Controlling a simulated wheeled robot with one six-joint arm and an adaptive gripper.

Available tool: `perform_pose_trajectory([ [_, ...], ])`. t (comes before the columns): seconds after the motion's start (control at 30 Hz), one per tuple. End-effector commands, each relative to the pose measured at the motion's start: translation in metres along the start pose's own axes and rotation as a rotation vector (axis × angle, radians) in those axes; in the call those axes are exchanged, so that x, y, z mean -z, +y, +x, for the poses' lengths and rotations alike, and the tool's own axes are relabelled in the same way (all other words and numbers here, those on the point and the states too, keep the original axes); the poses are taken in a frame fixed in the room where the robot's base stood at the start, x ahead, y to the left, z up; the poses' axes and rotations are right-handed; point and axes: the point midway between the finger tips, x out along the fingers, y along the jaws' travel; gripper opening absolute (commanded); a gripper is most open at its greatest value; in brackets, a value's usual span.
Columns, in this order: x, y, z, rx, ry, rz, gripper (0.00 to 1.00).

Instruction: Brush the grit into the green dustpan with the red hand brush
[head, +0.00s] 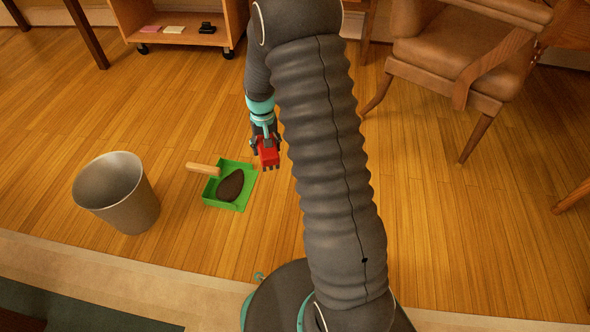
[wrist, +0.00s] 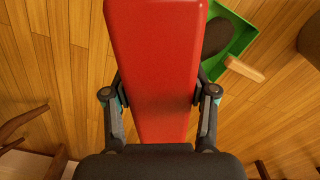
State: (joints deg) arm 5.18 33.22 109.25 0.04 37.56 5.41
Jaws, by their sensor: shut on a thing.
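The red hand brush (head: 268,153) is held in my gripper (head: 266,141), just right of the dustpan in the head view. In the wrist view my gripper (wrist: 160,100) is shut on the red brush (wrist: 155,60), which fills the middle of the picture. The green dustpan (head: 211,196) lies on the wooden floor with its light wooden handle (head: 203,169) pointing left. It also shows in the wrist view (wrist: 238,38), at the upper right. A dark brown heap of grit (head: 231,185) lies in the pan. I cannot tell whether the brush touches the floor.
A grey metal bin (head: 117,193) stands left of the dustpan. A brown leather chair (head: 455,65) is at the upper right, and a wooden shelf unit on casters (head: 182,33) is at the back. The floor between bin and shelf is clear.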

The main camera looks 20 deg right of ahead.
Motion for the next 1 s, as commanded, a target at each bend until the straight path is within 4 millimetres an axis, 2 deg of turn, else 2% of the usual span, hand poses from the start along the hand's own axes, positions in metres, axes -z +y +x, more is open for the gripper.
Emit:
perform_pose_trajectory([
  [0.1, 0.011, 0.029, 0.042, -0.001, -0.008, 0.112, 0.29],
  [0.3, 0.018, 0.072, 0.112, -0.001, -0.007, 0.288, 0.29],
  [0.5, 0.014, 0.103, 0.164, 0.000, -0.003, 0.417, 0.29],
  [0.7, 0.010, 0.115, 0.185, 0.000, 0.000, 0.469, 0.29],
  [1.0, 0.010, 0.116, 0.202, 0.000, 0.001, 0.472, 0.29],
])
